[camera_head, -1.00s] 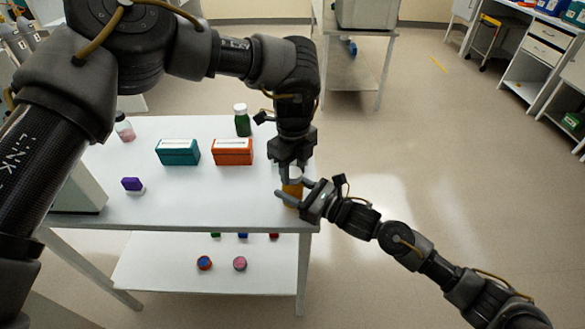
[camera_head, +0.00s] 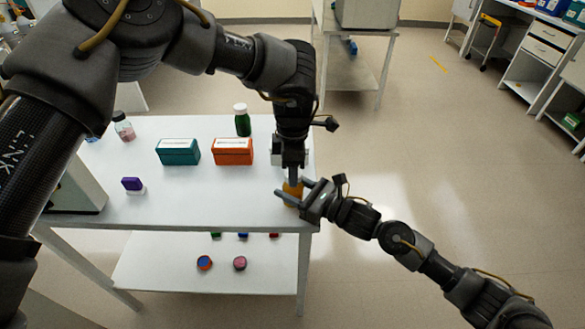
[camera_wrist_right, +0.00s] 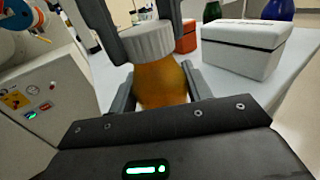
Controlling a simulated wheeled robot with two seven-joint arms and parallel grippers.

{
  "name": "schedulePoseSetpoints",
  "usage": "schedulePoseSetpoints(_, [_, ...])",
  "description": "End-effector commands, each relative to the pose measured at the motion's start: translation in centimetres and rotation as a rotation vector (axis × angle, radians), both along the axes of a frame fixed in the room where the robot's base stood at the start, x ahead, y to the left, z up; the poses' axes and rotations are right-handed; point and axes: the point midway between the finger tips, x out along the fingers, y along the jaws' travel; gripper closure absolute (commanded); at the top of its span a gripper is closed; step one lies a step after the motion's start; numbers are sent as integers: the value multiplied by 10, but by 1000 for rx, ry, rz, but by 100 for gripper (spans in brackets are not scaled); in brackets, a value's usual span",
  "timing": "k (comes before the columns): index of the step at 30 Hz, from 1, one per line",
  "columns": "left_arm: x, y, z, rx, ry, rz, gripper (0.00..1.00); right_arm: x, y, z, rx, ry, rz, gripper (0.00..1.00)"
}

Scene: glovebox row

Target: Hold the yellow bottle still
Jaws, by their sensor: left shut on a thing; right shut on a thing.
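The yellow bottle (camera_head: 291,187) stands upright near the right front corner of the white table (camera_head: 210,211). In the right wrist view its amber body (camera_wrist_right: 163,84) and ribbed pale grey cap (camera_wrist_right: 149,42) show clearly. My right gripper (camera_head: 292,188) comes in from the right and is shut on the body, with one finger on each side. My left gripper (camera_head: 292,172) points down from above and is shut on the cap. Its fingers stand on both sides of the cap in the right wrist view. In the head view the left gripper hides the cap.
A teal box (camera_head: 178,152), an orange box (camera_head: 233,152) and a green bottle (camera_head: 242,121) stand behind. A purple-capped container (camera_head: 133,186) and a pink-filled bottle (camera_head: 124,127) are on the left. Small lids lie on the lower shelf (camera_head: 170,275). Floor is open to the right.

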Motion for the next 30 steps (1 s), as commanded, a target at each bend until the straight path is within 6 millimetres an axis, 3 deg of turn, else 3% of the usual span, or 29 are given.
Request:
schedulePoseSetpoints(3, [1,0,1,0,-2,-206,89,-1,0,0,0,0,2,100])
schedulePoseSetpoints(7, [1,0,0,-1,-2,-190,89,-1,0,0,0,0,2,100])
schedulePoseSetpoints(8, [1,0,0,-1,-2,-190,61,-1,0,0,0,0,2,100])
schedulePoseSetpoints(14, [1,0,0,-1,-1,-188,37,-1,0,0,0,0,2,100])
schedulePoseSetpoints(23, [1,0,2,-1,-1,-186,37,0,0,0,0,0,1,100])
schedulePoseSetpoints(30, [1,0,36,-2,-5,-185,37,0,0,0,0,0,0,100])
